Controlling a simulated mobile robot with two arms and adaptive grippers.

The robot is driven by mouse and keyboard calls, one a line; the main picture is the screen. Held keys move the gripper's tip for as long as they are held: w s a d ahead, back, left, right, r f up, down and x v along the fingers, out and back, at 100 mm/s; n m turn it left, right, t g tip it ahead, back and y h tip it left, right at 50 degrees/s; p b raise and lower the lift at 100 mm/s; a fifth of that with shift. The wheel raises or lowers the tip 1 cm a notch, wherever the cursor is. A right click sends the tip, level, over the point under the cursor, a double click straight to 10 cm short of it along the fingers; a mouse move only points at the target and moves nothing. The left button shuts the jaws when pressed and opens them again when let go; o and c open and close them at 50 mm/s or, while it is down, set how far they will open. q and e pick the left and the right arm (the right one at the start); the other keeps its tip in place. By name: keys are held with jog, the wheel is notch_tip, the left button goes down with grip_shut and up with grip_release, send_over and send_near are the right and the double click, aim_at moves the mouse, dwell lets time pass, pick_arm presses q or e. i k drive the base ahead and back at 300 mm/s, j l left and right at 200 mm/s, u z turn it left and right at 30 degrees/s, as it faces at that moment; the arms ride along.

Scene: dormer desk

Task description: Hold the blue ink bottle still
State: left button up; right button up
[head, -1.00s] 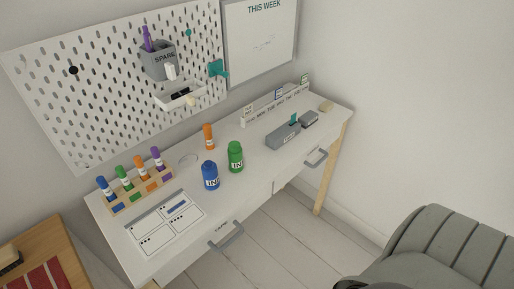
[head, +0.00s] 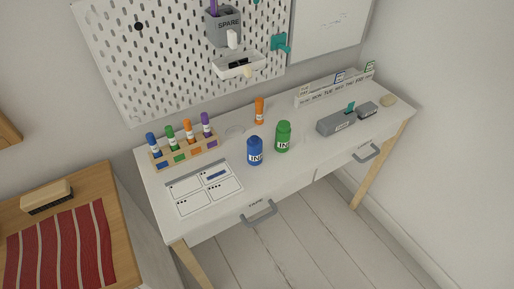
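The blue ink bottle (head: 255,151) stands upright on the white desk (head: 290,170), near the middle of its front half. Its label faces the front and right. The green ink bottle (head: 283,137) stands upright just to its right and a little behind, with a small gap between them. Neither of my grippers shows in the head view, and nothing touches the blue bottle.
A wooden rack (head: 186,153) with several markers stands at the left back. An orange marker (head: 259,111) stands behind the bottles. A printed sheet (head: 204,189) lies left of the blue bottle. A grey tape dispenser (head: 337,122) sits right. A drawer handle (head: 259,213) juts from the front.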

aim_at(255, 143)
jog(key=i+l, duration=0.25)
jog(key=i, duration=0.15)
jog(key=i+l, duration=0.2)
jog(key=i, duration=0.25)
